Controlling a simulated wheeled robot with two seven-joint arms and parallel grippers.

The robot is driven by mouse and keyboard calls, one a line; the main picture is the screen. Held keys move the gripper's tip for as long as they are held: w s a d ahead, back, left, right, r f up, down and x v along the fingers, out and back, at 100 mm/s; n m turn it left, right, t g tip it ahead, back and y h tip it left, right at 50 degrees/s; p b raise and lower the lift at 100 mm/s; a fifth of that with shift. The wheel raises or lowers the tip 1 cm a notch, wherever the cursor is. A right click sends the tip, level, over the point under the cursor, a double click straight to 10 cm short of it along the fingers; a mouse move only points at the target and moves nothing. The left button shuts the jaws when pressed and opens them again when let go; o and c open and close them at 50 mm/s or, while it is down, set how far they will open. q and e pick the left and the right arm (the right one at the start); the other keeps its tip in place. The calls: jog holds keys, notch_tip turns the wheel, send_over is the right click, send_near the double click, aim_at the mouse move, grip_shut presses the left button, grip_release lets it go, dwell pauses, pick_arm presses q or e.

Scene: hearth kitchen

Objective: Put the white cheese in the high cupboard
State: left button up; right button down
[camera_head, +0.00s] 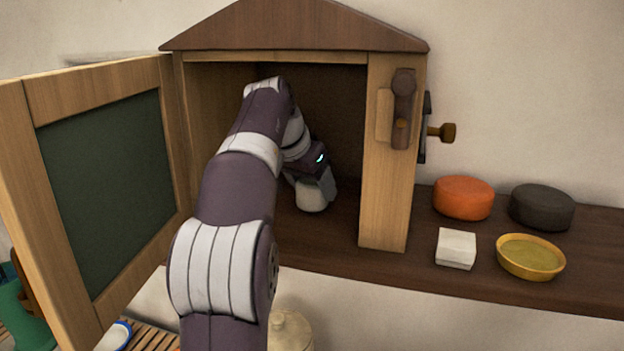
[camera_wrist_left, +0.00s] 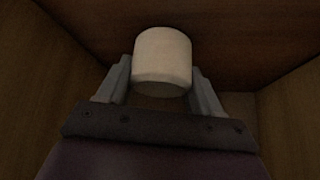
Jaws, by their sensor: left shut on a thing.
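The white cheese (camera_wrist_left: 163,58), a pale, short round cylinder, is between the two fingers of my left gripper (camera_wrist_left: 160,85), which is shut on it. In the head view, my left arm reaches through the open front of the high cupboard (camera_head: 385,180). There my left gripper (camera_head: 313,185) points down inside the cupboard, with the pale cheese (camera_head: 311,199) low at its tip, close to the cupboard floor. I cannot tell whether the cheese touches the floor. My right gripper is not in view.
The cupboard door (camera_head: 100,180) stands open to the left. On the shelf (camera_head: 580,290) right of the cupboard are an orange round (camera_head: 463,197), a dark round (camera_head: 541,206), a white block (camera_head: 456,248) and a yellow dish (camera_head: 530,256). A cream lidded jar (camera_head: 289,331) stands below.

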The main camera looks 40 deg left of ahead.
aim_at(300, 201)
pick_arm(q)
jog(key=shift+w+a+f, duration=0.1)
jog(key=shift+a, duration=0.15)
jog(key=o, duration=1.2)
jog(key=shift+a+f, duration=0.15)
jog(key=shift+d, duration=0.25)
jog(key=shift+r, duration=0.35)
jog(key=s+b, duration=0.4)
jog(key=shift+s+a+f, duration=0.1)
jog(key=shift+s+a, duration=0.1)
jog(key=shift+s, duration=0.2)
jog(key=s, duration=0.2)
jog(key=s+b, duration=0.1)
jog(key=s, duration=0.2)
jog(key=s+b, duration=0.1)
jog(key=s, duration=0.1)
jog(key=shift+s+d+r, duration=0.2)
jog(key=shift+s+r, duration=0.05)
jog(key=shift+r, duration=0.15)
jog(key=shift+s+b, duration=0.2)
jog(key=shift+b, duration=0.1)
jog(key=shift+a, duration=0.1)
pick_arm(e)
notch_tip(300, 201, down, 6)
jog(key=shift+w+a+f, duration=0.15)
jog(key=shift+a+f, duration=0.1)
